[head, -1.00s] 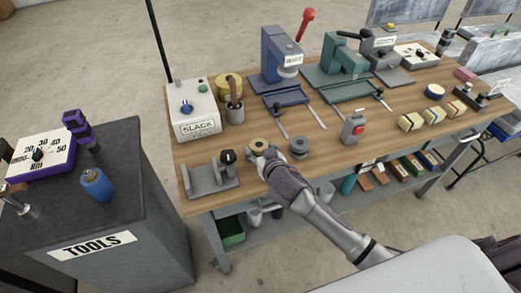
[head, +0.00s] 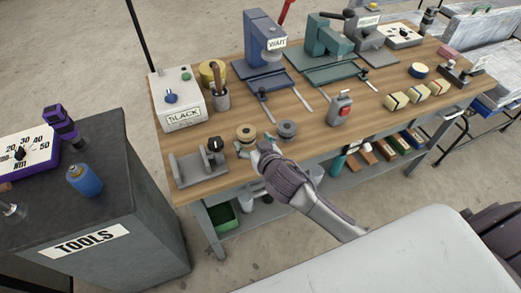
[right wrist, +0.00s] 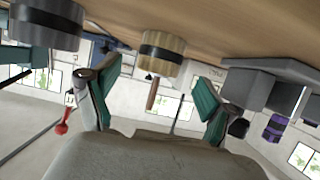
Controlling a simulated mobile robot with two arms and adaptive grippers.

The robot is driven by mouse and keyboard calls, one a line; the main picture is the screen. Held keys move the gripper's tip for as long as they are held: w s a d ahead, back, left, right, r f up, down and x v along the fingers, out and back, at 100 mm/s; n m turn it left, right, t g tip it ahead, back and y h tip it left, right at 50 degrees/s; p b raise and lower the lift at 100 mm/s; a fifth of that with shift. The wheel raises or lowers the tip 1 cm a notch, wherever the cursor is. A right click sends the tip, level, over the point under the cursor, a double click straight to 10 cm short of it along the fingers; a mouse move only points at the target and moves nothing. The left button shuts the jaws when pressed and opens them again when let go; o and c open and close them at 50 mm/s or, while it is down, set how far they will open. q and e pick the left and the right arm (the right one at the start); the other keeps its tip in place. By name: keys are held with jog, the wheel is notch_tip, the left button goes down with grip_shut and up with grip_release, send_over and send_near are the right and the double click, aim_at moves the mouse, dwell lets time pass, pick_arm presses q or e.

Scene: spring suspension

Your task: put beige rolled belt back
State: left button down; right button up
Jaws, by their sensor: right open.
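The beige rolled belt (head: 246,134) with a dark band sits on the wooden bench top near its front edge. It also shows in the right wrist view (right wrist: 161,54), where the picture is upside down. A grey roll (head: 287,129) sits just to its right. My right gripper (head: 256,148) is at the bench's front edge, just in front of the beige belt. In the right wrist view its teal-padded fingers (right wrist: 160,100) are spread wide, with nothing between them; the beige belt is beyond their tips. My left gripper is not in view.
A grey bracket with a black knob (head: 200,165) stands left of the beige belt. The SLACK box (head: 181,103), a cup with a handle (head: 221,101) and the blue WAIT press (head: 264,55) stand behind.

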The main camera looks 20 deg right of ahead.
jog(key=v, duration=0.7)
jog(key=shift+s+r, duration=0.1)
jog(key=shift+s, duration=0.05)
